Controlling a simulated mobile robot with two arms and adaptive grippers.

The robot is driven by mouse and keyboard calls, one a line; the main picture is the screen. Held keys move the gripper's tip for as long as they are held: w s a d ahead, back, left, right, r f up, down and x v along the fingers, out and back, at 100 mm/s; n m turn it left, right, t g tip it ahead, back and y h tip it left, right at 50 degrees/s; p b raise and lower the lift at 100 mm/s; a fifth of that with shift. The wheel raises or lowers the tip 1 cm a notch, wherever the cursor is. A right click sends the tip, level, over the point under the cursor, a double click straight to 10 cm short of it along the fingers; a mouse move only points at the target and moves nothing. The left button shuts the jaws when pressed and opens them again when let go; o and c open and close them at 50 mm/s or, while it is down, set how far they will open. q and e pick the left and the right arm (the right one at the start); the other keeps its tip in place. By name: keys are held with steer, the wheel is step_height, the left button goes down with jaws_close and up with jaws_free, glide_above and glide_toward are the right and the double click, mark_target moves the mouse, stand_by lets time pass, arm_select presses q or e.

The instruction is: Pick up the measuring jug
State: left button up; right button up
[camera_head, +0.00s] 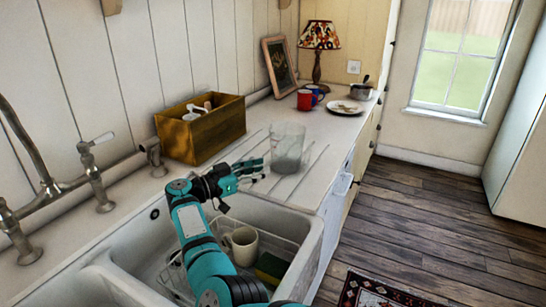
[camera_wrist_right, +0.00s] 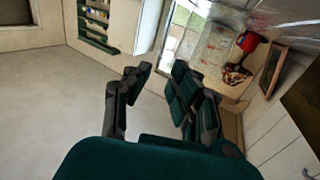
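The measuring jug (camera_head: 287,147) is a clear, cloudy-looking vessel standing upright on the white grooved drainboard. In the right wrist view its see-through body (camera_wrist_right: 213,50) shows beyond the fingertips. My right gripper (camera_head: 256,171) is just left of the jug in the head view, low over the drainboard, with its fingers pointing toward the jug. In the wrist view the fingers (camera_wrist_right: 160,80) are spread apart with nothing between them. The gripper looks close to the jug, but whether it touches cannot be told. My left gripper is not in view.
A wooden box (camera_head: 205,135) with utensils stands left of the jug against the wall. The sink (camera_head: 150,262) below holds a rack with a cream mug (camera_head: 243,246). Red mug (camera_head: 305,99), plate (camera_head: 345,107) and lamp (camera_head: 318,40) stand farther back. Counter just behind the jug is clear.

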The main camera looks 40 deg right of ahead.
mark_target(290, 150)
steer(key=d, duration=0.4)
steer(key=d+p, duration=0.1)
steer(key=d, duration=0.3)
steer(key=d+p, duration=0.1)
steer(key=d, duration=0.3)
steer(key=shift+s+r, duration=0.1)
steer(key=shift+s, duration=0.15)
steer(key=shift+d, duration=0.45)
steer(key=d+p, duration=0.1)
steer(key=d, duration=0.4)
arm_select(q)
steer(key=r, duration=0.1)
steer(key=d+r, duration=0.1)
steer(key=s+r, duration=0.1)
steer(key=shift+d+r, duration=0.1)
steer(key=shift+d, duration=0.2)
arm_select(e)
steer(key=shift+a, duration=0.15)
steer(key=shift+c, duration=0.4)
jaws_close()
steer(key=shift+w, duration=0.1)
